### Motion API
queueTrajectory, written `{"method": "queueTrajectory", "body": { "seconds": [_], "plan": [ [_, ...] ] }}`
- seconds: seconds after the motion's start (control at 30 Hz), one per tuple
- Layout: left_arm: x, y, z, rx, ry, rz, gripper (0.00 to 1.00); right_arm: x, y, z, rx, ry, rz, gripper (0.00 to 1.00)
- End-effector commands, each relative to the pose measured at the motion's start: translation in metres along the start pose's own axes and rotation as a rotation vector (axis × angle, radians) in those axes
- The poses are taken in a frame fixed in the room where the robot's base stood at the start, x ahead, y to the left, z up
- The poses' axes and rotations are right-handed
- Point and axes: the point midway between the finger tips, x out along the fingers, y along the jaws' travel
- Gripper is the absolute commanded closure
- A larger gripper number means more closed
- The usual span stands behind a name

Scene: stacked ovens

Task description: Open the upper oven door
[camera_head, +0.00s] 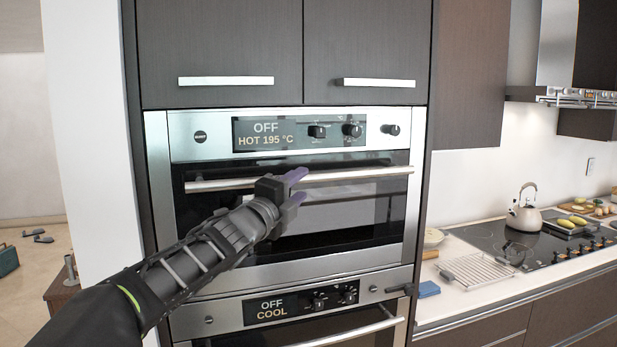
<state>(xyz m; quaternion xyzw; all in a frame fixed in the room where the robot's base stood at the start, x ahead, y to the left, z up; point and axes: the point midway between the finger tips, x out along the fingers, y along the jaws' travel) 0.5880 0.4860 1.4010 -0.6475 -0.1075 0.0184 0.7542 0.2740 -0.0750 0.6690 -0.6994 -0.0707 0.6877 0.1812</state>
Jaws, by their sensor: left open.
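The upper oven (215,230) is built into the dark cabinet, and its door is shut. Its long silver handle (370,174) runs across the top of the door, below the control panel. The panel display (266,133) reads "OFF" and "HOT 195 °C". My left gripper (299,187) is open in front of the handle near its middle. One purple fingertip shows near the upper edge of the bar and the other below it. I cannot tell whether they touch the bar. My left wrist hides part of the door and handle. My right gripper is out of view.
The lower oven (228,317) is directly below, its display reading "OFF" and "COOL". Two cabinet doors (222,45) are above. At right, a counter holds a kettle (524,208), a cooktop (503,240), a wire rack (475,270) and a blue block (428,289).

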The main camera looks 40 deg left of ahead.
Motion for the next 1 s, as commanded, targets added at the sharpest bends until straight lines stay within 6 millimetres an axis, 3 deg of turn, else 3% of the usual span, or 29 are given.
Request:
{"method": "queueTrajectory", "body": {
  "seconds": [0.3,0.67,1.0],
  "plan": [
    [0.046,-0.001,0.000,0.000,0.000,0.002,0.58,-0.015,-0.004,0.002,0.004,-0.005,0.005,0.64],
    [0.052,0.000,0.000,-0.001,0.000,0.000,0.58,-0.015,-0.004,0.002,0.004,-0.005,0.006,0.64],
    [0.051,0.000,0.000,-0.001,0.000,0.000,0.86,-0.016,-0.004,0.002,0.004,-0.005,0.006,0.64]
  ]
}}
